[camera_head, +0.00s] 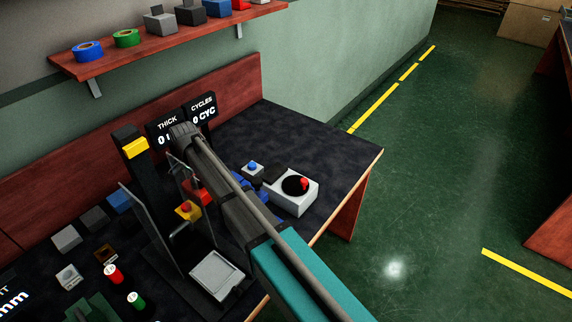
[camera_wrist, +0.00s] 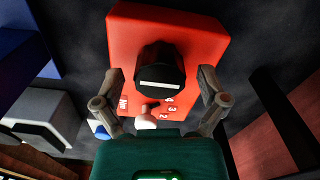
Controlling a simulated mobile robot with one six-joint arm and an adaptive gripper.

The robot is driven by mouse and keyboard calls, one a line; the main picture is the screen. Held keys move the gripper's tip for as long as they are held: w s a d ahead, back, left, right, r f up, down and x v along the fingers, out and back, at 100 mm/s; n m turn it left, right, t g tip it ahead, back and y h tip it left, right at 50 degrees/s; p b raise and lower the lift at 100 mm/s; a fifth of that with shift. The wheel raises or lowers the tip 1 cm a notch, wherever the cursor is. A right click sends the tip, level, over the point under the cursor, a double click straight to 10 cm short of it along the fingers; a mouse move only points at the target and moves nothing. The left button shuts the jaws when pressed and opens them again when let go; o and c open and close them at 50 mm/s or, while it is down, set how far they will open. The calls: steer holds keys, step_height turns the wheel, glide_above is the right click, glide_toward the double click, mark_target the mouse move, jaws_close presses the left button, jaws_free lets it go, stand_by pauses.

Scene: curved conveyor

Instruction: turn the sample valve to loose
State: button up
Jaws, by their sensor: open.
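In the wrist view a red box (camera_wrist: 190,30) fills the upper middle, with a round black knob (camera_wrist: 161,72) bearing a white bar that lies nearly level across the picture. Printed marks and digits show below the knob, too small to read surely. My gripper (camera_wrist: 160,78) is open, one finger on each side of the knob, with gaps visible. A small pale round-ended part (camera_wrist: 146,121) shows just below the knob. In the head view my arm covers the gripper, and a bit of red (camera_head: 193,189) shows beside the arm. No label naming the sample valve is readable.
In the head view a light box with a red lever on a black dial (camera_head: 297,185) and a blue button (camera_head: 252,165) stand right of my arm. A press-like stand (camera_head: 150,190) with a pale plate (camera_head: 216,275) is left. The dark bench top (camera_head: 300,135) is clear behind.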

steer(key=m, duration=0.3)
steer(key=shift+m, duration=0.4)
steer(key=m, duration=0.4)
step_height(320, 180, up, 14)
steer(key=p, duration=1.4)
steer(key=s+d+f+n+b, duration=0.1)
steer(key=s+d+n, duration=0.2)
steer(key=d, duration=1.1)
steer(key=s+d+f+n+b, duration=0.1)
steer(key=s+d+n, duration=0.2)
steer(key=d, duration=1.2)
steer(key=shift+s+d+f+n, duration=0.2)
steer(key=shift+s+d+n, duration=0.1)
steer(key=shift+n, duration=0.8)
steer(key=s+d+n, duration=0.5)
steer(key=s+d, duration=0.5)
steer(key=d, duration=0.3)
steer(key=shift+d, duration=0.35)
